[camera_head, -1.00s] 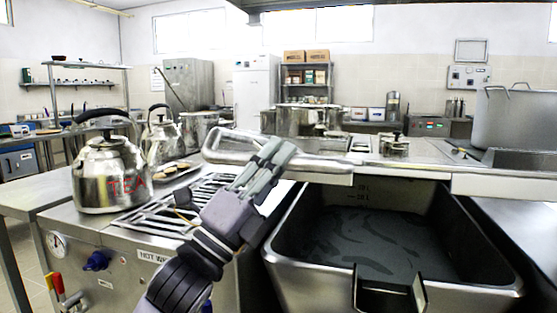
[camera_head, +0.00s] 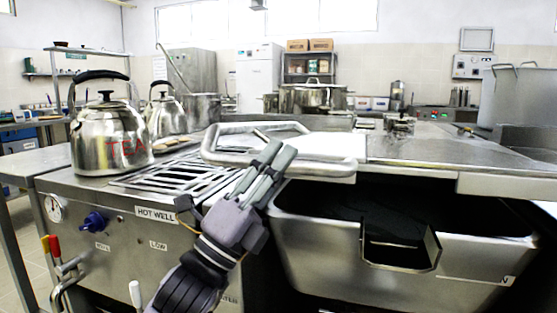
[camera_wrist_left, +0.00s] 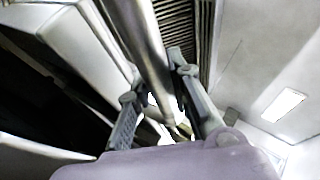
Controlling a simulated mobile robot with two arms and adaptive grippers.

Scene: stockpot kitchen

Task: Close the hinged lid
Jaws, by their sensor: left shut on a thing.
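The hinged lid (camera_head: 430,152) is a wide flat steel plate over a deep steel pan (camera_head: 320,245). A gap shows between the lid's front edge and the pan, with a dark interior. A tubular handle (camera_head: 222,158) sticks out at the lid's left end. My left gripper (camera_head: 278,157) is at the handle's front bar, fingers pointing up. In the left wrist view, a steel tube (camera_wrist_left: 147,40) runs between the fingers of the left gripper (camera_wrist_left: 160,95), which is shut on it. My right gripper is not in view.
A steel kettle (camera_head: 108,140) marked TEA stands at left, with a second kettle (camera_head: 165,115) behind it. A slotted grate (camera_head: 180,180) lies left of the lid. A pouring spout (camera_head: 400,258) juts from the pan's front. A large stockpot (camera_head: 520,98) stands at the right.

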